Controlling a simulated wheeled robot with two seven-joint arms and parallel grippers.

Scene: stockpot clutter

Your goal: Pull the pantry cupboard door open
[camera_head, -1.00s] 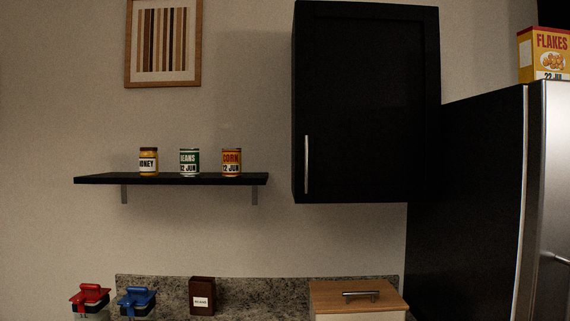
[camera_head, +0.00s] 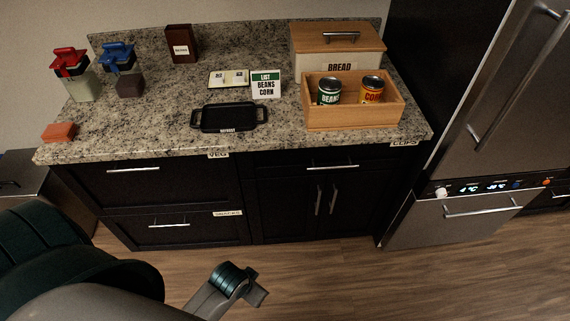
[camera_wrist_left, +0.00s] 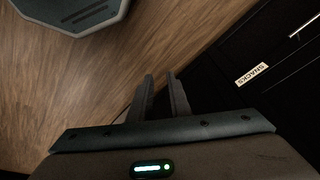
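The black wall cupboard with its upright silver handle shows only in the earlier head view; now it is out of frame. Below the counter, a black two-door cupboard (camera_head: 285,205) is shut, with two upright silver handles (camera_head: 326,200) near its middle. No label naming a pantry is legible. My left gripper (camera_wrist_left: 161,78) is open by a narrow gap and empty, over the wooden floor in the left wrist view. A part of my arm shows low in the head view, away from the cupboard fronts. My right gripper is not in view.
Black drawers (camera_head: 150,185) stand left of the doors; a SNACKS label (camera_wrist_left: 252,75) shows in the wrist view. The steel fridge (camera_head: 500,120) stands right. The counter (camera_head: 165,110) holds a black tray (camera_head: 228,118), a wooden crate (camera_head: 350,115) and a bread box (camera_head: 338,62). The floor (camera_head: 330,280) is clear in front.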

